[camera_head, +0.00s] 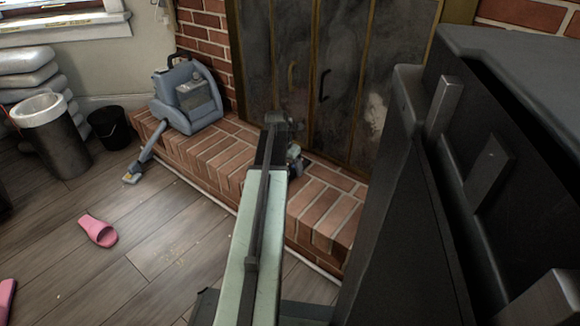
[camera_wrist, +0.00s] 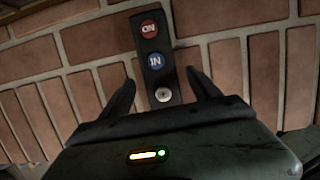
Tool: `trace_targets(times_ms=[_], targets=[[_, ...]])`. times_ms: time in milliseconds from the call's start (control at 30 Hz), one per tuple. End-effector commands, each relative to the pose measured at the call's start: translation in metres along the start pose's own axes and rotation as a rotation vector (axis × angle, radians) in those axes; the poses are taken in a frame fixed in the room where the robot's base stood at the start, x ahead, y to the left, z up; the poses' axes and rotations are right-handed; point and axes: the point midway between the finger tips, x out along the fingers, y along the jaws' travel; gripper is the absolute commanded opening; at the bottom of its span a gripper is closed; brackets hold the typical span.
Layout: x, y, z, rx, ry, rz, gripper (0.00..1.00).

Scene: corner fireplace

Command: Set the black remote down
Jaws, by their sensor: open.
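The black remote (camera_wrist: 152,41) has a red "ON" button, a blue "IN" button and a pale round button. In the wrist view it lies against the brick hearth (camera_wrist: 60,50), its near end between my fingers. My gripper (camera_wrist: 155,82) is open, with one finger on each side of the remote and a visible gap on both sides. In the head view my arm reaches over the brick hearth (camera_head: 227,160), and the remote cannot be made out there.
A blue-grey carpet cleaner (camera_head: 188,98) stands on the hearth at left, its hose end reaching the floor. Metal fireplace doors (camera_head: 305,70) stand behind. A large black cabinet (camera_head: 400,200) fills the right. A pink slipper (camera_head: 98,230), black bucket (camera_head: 108,128) and bin (camera_head: 55,140) are at left.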

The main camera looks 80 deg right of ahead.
Motion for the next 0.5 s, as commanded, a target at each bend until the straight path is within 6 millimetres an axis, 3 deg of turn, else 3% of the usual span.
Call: trace_targets(times_ms=[300,500], targets=[[-0.076,-0.002,0.003,0.001,0.0,-0.001,0.72],[-0.108,-0.001,0.002,0.001,0.0,-0.001,0.72]])
